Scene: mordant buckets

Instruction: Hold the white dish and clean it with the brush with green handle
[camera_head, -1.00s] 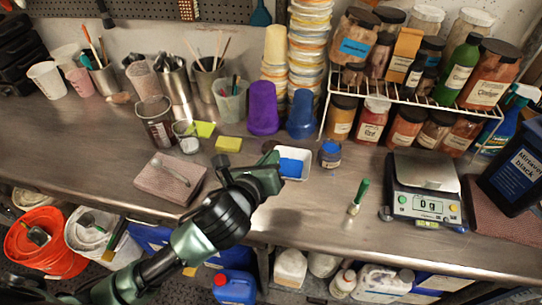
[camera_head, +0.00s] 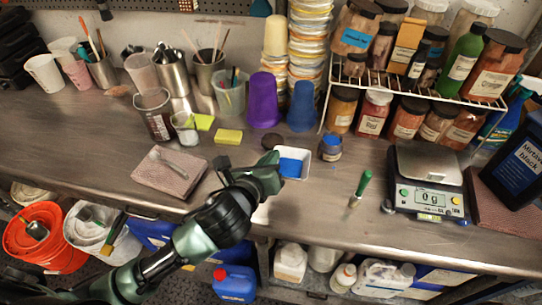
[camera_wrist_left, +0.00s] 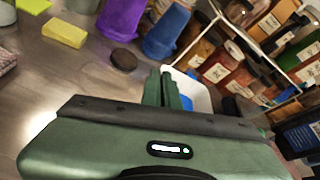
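The white dish (camera_head: 304,170), with something blue in it, is at the middle of the counter in the head view. My left gripper (camera_head: 275,170) is at its left side, with its fingers close together on the dish's near-left edge. In the left wrist view the fingers (camera_wrist_left: 166,90) are at the dish's white wall (camera_wrist_left: 188,84) and hide part of it. My right gripper is not in view.
A scale (camera_head: 430,186) is right of the brush. A yellow sponge (camera_head: 228,136) lies to the left. The counter around the brush is clear.

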